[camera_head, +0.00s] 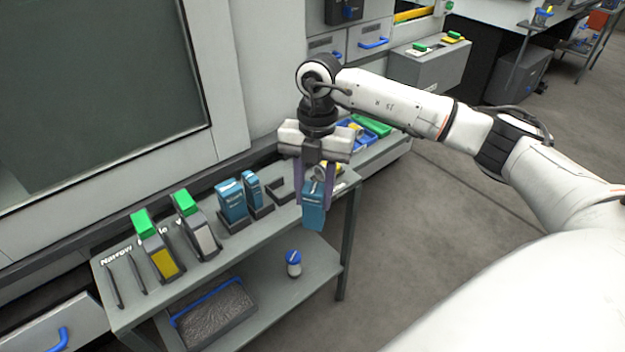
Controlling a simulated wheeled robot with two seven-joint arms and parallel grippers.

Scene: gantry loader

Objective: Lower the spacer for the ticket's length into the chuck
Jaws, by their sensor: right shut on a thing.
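My right gripper (313,188) is shut on a blue block (313,216), which looks like a spacer. It holds the block upright between its purple fingers, above the right end of the bench. Two similar blue blocks stand in dark holders on the bench, a wide one (231,203) and a narrower one (252,188). A dark holder (279,191) to their right looks empty. I cannot make out a chuck or a readable ticket. My left gripper is not in view.
The grey bench (205,274) carries two green-topped pieces (158,255) (196,228) in holders and two empty-looking slots at left. A lower shelf holds a dark bin (215,312) and a blue-capped white container (293,264). Open floor (400,240) lies right of the bench.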

